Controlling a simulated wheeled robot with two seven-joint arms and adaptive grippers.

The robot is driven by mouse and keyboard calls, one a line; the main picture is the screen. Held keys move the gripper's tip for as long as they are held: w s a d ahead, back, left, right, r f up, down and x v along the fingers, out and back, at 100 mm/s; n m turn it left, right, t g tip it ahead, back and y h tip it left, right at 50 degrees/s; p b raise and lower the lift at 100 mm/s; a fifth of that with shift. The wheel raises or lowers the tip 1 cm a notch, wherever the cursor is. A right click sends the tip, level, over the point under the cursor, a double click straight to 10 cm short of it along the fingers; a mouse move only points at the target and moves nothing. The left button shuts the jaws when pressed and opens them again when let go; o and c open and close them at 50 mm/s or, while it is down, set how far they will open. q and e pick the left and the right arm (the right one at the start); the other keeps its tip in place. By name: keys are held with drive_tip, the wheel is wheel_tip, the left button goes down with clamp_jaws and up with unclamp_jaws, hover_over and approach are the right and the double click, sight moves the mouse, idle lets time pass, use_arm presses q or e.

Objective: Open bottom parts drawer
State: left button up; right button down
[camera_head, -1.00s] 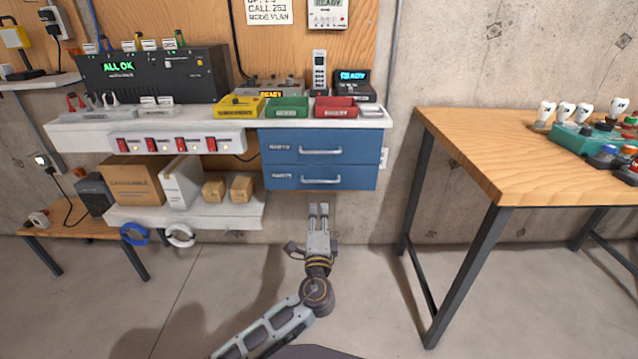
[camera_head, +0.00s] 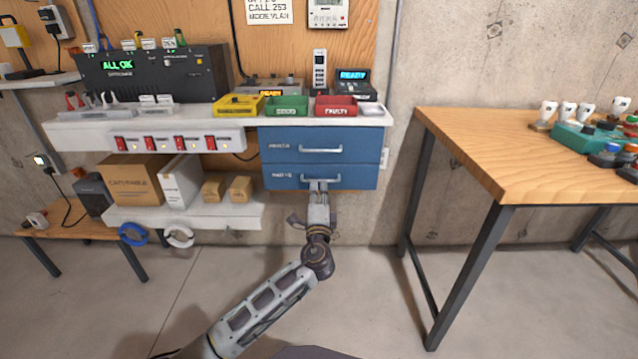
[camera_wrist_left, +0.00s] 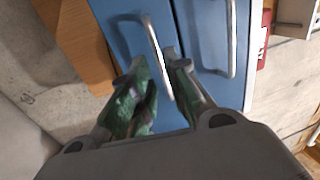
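The blue bottom parts drawer (camera_head: 355,177) is in the lower row of the two-drawer unit under the bench, and its front looks flush with the unit. Its silver handle (camera_head: 335,178) is partly hidden by my left gripper (camera_head: 318,185), which reaches it from below. In the left wrist view my left gripper (camera_wrist_left: 155,68) is open, and the bottom handle (camera_wrist_left: 154,45) passes between its fingertips. I cannot tell if a finger touches it. The upper drawer (camera_head: 355,147) is shut, with its own handle (camera_head: 321,149). My right gripper is not in view.
A white shelf (camera_head: 120,214) with cardboard boxes (camera_head: 130,178) is left of the drawers. Yellow, green and red bins (camera_head: 336,107) stand on the bench above. A wooden table (camera_head: 480,150) with dark legs stands at right. The floor in front is clear.

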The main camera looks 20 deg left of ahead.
sight(319, 181)
use_arm(q)
drive_tip(key=shift+b+x, duration=0.5)
drive_tip(key=shift+x, duration=2.2)
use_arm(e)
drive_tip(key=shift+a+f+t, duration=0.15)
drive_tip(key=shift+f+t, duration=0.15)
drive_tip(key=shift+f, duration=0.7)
use_arm(q)
drive_tip(key=shift+c, duration=0.4)
clamp_jaws()
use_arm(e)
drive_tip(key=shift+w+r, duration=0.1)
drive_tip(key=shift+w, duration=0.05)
